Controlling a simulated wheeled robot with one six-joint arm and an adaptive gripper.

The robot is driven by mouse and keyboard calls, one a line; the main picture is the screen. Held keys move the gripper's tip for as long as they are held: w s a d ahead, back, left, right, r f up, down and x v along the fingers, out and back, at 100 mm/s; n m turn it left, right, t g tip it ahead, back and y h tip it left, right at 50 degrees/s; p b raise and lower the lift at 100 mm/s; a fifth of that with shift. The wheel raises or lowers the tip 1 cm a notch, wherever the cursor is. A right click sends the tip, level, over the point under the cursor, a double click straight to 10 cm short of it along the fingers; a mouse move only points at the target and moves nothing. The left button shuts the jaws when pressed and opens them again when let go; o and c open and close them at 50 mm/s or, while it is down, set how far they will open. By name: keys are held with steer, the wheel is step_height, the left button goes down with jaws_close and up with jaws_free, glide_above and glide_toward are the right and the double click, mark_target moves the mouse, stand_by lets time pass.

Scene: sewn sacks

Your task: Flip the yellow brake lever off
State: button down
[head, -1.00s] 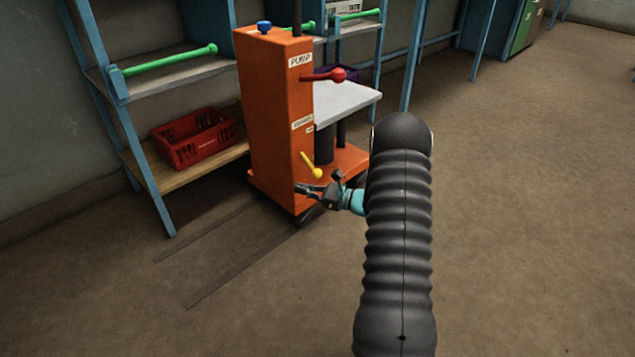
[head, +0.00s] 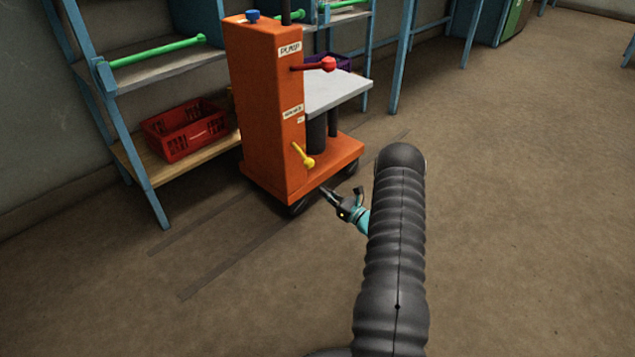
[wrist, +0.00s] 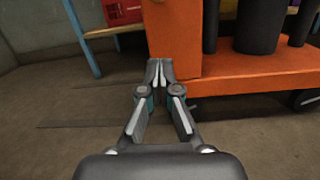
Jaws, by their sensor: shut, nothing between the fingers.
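The yellow brake lever (head: 304,156) is on the side of the orange lift cart (head: 265,110), low down under a small label. It slants down to the right, ending in a round knob. My gripper (head: 324,191) is shut and empty, in front of and below the lever, apart from it in the head view. The lever does not show in the wrist view.
A red lever (head: 315,65) sticks out higher on the cart, and a blue knob (head: 252,15) is on its top. A blue-framed shelf (head: 145,165) with a red crate (head: 185,131) stands at the left. Open floor (head: 520,190) lies to the right.

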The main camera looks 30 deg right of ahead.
mark_target(302, 154)
steer(key=w+a+r, duration=0.2)
steer(key=w+r, duration=0.2)
steer(key=w, duration=0.3)
steer(key=shift+a+r, duration=0.25)
steer(key=shift+r, duration=0.15)
steer(key=shift+d+r, duration=0.1)
